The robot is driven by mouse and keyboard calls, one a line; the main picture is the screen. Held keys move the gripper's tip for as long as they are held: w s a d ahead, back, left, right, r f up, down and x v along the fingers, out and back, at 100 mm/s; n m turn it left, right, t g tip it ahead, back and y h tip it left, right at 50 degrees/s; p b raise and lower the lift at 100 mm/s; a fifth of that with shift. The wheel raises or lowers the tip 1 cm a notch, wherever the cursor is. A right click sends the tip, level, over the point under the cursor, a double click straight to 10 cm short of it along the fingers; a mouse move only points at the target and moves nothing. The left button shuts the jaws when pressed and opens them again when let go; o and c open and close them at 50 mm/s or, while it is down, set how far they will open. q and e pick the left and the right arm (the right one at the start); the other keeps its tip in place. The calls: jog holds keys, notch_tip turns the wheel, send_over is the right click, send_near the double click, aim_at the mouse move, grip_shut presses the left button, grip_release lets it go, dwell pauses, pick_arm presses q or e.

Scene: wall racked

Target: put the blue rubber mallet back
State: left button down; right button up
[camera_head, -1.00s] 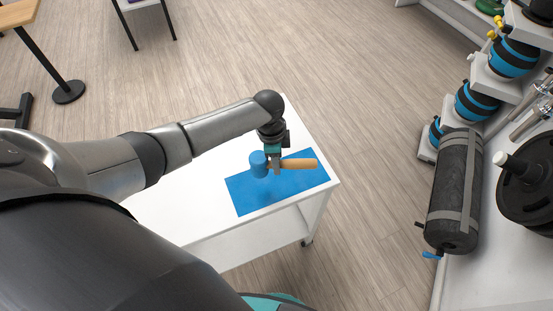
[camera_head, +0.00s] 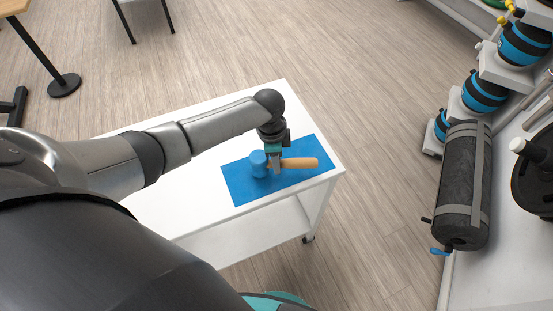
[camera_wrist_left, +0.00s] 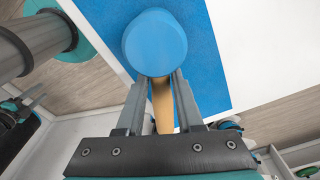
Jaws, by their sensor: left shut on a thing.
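The blue rubber mallet has a blue head (camera_head: 259,164) and a light wooden handle (camera_head: 300,164). My left gripper (camera_head: 275,168) is shut on the mallet's handle close to the head, above the blue mat (camera_head: 238,188) on the white cart (camera_head: 190,196). In the left wrist view the mallet's head (camera_wrist_left: 155,42) is large at the top, and the handle (camera_wrist_left: 162,104) runs between the two fingers of the gripper (camera_wrist_left: 162,95). Whether the mallet touches the mat is hard to tell. My right gripper is not in view.
At the right, a grey rolled bag (camera_head: 462,185) lies by wall shelves with several blue and black round items (camera_head: 484,91). A table leg with a round black base (camera_head: 64,85) stands at the upper left. The wooden floor (camera_head: 365,110) between cart and shelves is clear.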

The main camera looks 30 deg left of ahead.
pick_arm(q)
jog(key=shift+f+b, duration=0.3)
jog(key=shift+f, duration=0.2)
jog(key=shift+c, duration=2.3)
grip_release()
jog(key=shift+f, duration=0.1)
notch_tip(320, 180, up, 15)
jog(key=a+p, duration=0.1)
jog(key=p, duration=0.2)
jog(key=shift+s, duration=0.3)
